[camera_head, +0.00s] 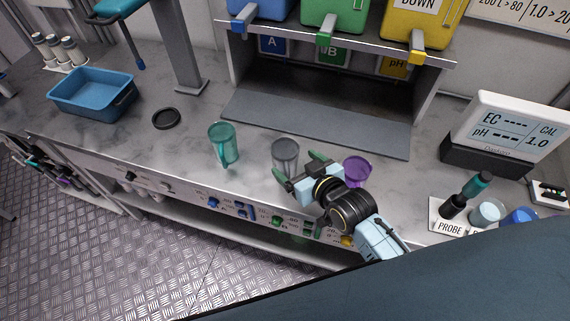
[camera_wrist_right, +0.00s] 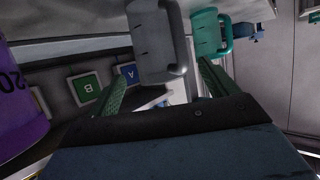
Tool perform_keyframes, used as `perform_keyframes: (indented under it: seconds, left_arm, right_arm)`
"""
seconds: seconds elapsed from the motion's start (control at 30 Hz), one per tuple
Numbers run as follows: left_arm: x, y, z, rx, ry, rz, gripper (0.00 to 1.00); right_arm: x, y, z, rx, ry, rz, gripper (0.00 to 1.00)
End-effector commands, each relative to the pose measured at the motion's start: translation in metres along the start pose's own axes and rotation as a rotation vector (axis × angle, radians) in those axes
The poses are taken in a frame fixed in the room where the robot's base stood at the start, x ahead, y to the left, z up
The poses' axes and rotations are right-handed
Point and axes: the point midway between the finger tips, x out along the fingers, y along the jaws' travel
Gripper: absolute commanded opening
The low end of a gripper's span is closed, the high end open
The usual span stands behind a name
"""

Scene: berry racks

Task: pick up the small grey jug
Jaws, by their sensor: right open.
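The small grey jug (camera_head: 285,153) stands upright on the worktop, between a teal jug (camera_head: 223,144) on its left and a purple jug (camera_head: 356,170) on its right. My right gripper (camera_head: 297,166) is open, its green fingertips at the near side of the grey jug. In the right wrist view the grey jug (camera_wrist_right: 155,40) with its handle shows just beyond the open fingers (camera_wrist_right: 162,84), which do not grip it. The teal jug (camera_wrist_right: 208,34) lies behind it, and the purple jug (camera_wrist_right: 20,100) is close at the left edge. My left gripper is not in view.
A blue tub (camera_head: 93,95) and a black disc (camera_head: 166,119) lie to the left. A dispenser rack (camera_head: 435,110) stands behind. A meter (camera_head: 512,130) and a probe holder (camera_head: 446,219) are at the right. The worktop between tub and teal jug is mostly clear.

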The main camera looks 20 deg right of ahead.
Motion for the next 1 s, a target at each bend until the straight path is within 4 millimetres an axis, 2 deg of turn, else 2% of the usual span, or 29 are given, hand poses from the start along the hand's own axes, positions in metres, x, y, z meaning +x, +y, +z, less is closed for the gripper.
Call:
perform_keyframes:
  seconds: [0.17, 0.37, 0.5, 0.8, 1.0]
  left_arm:
    - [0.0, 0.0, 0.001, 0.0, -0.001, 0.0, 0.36]
    - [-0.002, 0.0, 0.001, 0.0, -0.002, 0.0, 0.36]
    - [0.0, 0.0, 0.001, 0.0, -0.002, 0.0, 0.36]
    - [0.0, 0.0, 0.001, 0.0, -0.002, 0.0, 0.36]
    - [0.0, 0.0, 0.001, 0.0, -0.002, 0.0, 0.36]
  right_arm:
    - [0.011, 0.0, -0.001, 0.001, 0.0, 0.0, 0.85]
    - [0.04, -0.001, -0.009, 0.0, 0.0, -0.001, 0.85]
    - [0.054, -0.001, -0.006, 0.0, -0.002, -0.001, 0.85]
    - [0.058, -0.001, -0.006, 0.0, -0.001, -0.001, 0.85]
    - [0.058, -0.001, -0.006, 0.0, -0.001, 0.0, 0.61]
